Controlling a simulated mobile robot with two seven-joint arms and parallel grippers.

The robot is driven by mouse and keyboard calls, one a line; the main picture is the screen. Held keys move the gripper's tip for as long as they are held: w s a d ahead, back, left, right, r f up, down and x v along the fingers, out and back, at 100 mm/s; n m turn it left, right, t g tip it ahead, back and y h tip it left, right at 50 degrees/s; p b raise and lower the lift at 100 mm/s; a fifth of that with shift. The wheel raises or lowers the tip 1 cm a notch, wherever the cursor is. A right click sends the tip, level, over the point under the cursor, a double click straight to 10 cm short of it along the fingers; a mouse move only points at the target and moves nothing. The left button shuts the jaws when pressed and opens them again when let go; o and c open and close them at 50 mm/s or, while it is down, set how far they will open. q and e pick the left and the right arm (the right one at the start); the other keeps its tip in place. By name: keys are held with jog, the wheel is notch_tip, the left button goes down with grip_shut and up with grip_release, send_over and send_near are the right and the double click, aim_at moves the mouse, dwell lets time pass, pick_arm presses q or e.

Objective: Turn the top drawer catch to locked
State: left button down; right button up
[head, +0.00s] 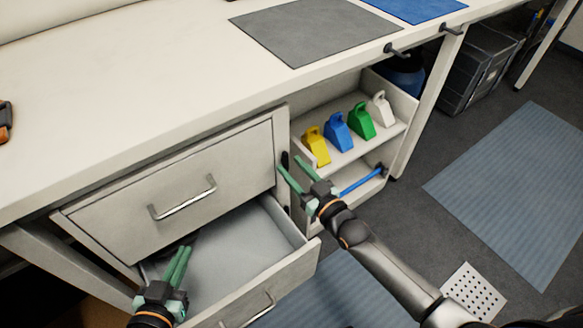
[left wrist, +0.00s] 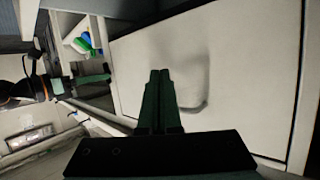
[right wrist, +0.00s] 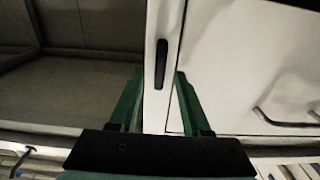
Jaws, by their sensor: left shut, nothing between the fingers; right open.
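The top drawer catch (head: 284,160) is a small black bar on the narrow post right of the closed top drawer (head: 170,190). In the right wrist view the catch (right wrist: 161,63) is long and thin and lies lengthwise along the pale post. My right gripper (head: 292,170) is open, its green fingers close to the catch. In the right wrist view its fingertips (right wrist: 158,78) lie on either side of the post, around the catch's lower end; contact cannot be told. My left gripper (head: 183,252) is shut and empty, above the open lower drawer; its fingers (left wrist: 160,72) face a drawer front.
The lower drawer (head: 285,285) stands pulled out and looks largely empty. Right of the post, an open shelf unit (head: 400,103) holds yellow, blue, green and white handled blocks (head: 338,130), with a blue bar (head: 362,181) below. The counter (head: 130,95) overhangs the drawers.

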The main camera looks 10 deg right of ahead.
jog(key=shift+w+a, duration=0.2)
jog(key=shift+w, duration=0.3)
jog(key=shift+c, duration=0.3)
grip_shut()
